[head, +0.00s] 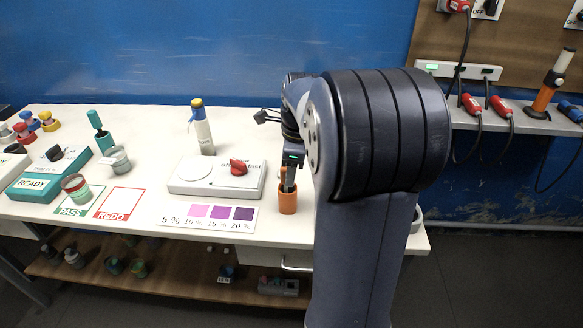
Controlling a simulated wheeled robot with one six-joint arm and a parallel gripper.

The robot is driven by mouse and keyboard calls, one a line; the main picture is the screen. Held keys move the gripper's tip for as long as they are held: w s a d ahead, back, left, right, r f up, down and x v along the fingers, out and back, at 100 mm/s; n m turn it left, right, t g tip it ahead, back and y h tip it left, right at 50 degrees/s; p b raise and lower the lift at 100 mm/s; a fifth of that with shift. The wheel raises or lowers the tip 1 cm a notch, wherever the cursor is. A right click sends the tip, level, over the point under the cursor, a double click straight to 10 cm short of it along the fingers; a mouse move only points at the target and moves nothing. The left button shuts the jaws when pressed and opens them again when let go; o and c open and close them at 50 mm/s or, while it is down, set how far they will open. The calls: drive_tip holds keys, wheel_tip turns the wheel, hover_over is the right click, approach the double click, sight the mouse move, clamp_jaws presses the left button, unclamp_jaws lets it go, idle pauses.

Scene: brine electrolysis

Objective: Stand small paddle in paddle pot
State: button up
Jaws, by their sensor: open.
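The paddle pot looks to be the small orange cup (288,204) standing near the table's front edge, left of my arm. A thin brownish-orange upright piece (283,179) shows just above its rim; it may be the small paddle, but it is too small to be sure. My gripper (290,184) points down right over the cup, its dark finger close beside that piece. The jaws are open. My arm hides the gripper's far side and the table to the right.
A white stirrer plate (217,178) with a red knob stands left of the cup. A purple colour chart (208,217) lies in front of it. A white bottle with a yellow-and-blue top (202,128) stands behind. PASS and REDO mats (120,204) lie left. Free table lies at the back.

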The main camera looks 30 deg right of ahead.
drive_tip(key=shift+r, duration=0.15)
wheel_tip(320, 180, up, 10)
drive_tip(key=s+p, duration=0.1)
drive_tip(key=p, duration=0.8)
drive_tip(key=shift+d+r+p, duration=0.2)
drive_tip(key=shift+d+p, duration=0.1)
drive_tip(key=shift+p, duration=0.1)
drive_tip(key=shift+s+f, duration=0.1)
wheel_tip(320, 180, down, 7)
drive_tip(key=b, duration=0.6)
drive_tip(key=shift+w+a, duration=0.2)
drive_tip(key=shift+w, duration=0.15)
drive_tip(key=shift+s, duration=0.1)
